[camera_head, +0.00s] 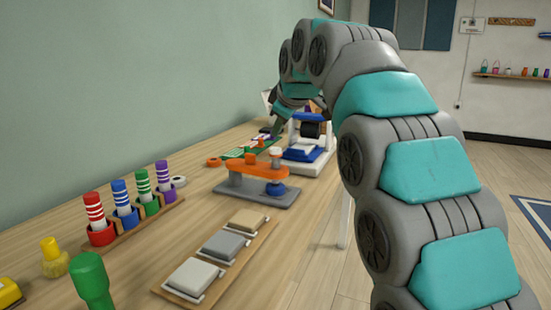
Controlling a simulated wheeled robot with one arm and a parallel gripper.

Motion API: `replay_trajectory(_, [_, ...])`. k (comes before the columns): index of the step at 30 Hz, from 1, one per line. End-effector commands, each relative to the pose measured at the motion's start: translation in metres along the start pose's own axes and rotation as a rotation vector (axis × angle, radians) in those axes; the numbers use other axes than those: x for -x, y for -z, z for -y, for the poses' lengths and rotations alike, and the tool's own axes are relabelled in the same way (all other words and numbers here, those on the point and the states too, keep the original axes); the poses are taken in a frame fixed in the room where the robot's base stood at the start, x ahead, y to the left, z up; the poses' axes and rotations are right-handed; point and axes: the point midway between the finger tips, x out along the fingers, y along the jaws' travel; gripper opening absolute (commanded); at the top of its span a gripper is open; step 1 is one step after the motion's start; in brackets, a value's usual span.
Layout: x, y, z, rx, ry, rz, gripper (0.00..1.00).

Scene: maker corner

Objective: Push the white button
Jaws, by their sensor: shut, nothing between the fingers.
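The white button (194,276) is a flat, square-looking pad at the near end of a wooden board (211,265) on the table. A grey button (224,245) and a beige button (247,219) sit behind it on the same board. My arm rises on the right and bends over toward the back of the table. My gripper (276,131) points down there, small in view, with its fingers together and nothing seen between them. It is well beyond the white button and apart from it.
An orange-armed device (257,169) on a grey base stands behind the board, with a white-and-blue machine (306,150) farther back. Striped coloured cylinders (127,204) stand in a rack at left. A green peg (92,280) stands near the front. The space above the buttons is clear.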

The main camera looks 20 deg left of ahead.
Motion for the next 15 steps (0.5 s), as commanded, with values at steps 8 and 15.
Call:
replay_trajectory(8, [-0.0095, -0.0068, 0.0063, -0.001, -0.001, -0.001, 0.0])
replay_trajectory(15, [-0.0095, -0.0067, 0.0062, -0.001, -0.001, -0.001, 0.0])
